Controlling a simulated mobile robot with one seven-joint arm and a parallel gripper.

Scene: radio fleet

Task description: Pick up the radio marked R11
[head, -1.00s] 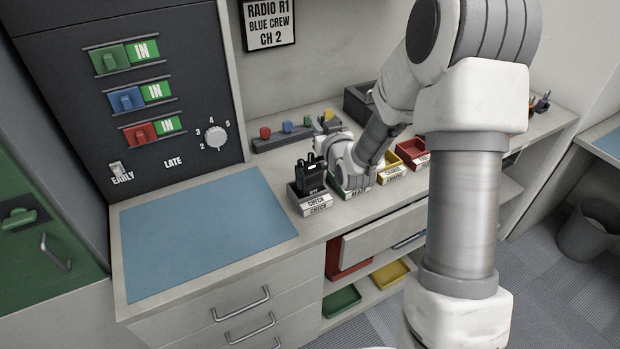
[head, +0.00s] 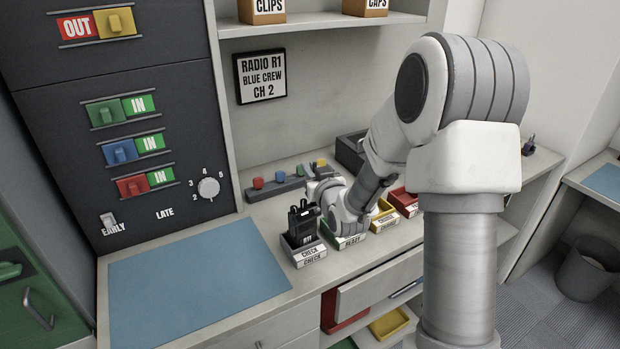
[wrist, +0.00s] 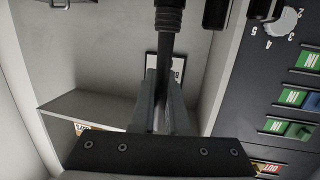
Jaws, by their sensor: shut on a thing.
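A black radio (head: 301,231) stands upright in a grey tray labelled CHECK (head: 306,257) on the counter. Its small white mark is too small to read surely. My gripper (wrist: 160,118) reaches in from the right, just above and behind the radio in the head view, where its fingertips are hidden. In the wrist view its fingers are closed around a dark, ringed rod (wrist: 169,22) that looks like an antenna. Black knob-like parts show beside it at the top edge. Most of the held thing's body is out of the wrist view.
Green READY (head: 347,241), yellow (head: 384,222) and red (head: 404,207) trays stand to the right. A rail with coloured pegs (head: 288,186) lies behind. A blue mat (head: 195,275) is clear at left. A wall sign (head: 261,76) reads RADIO R1, BLUE CREW, CH 2. A drawer below is open.

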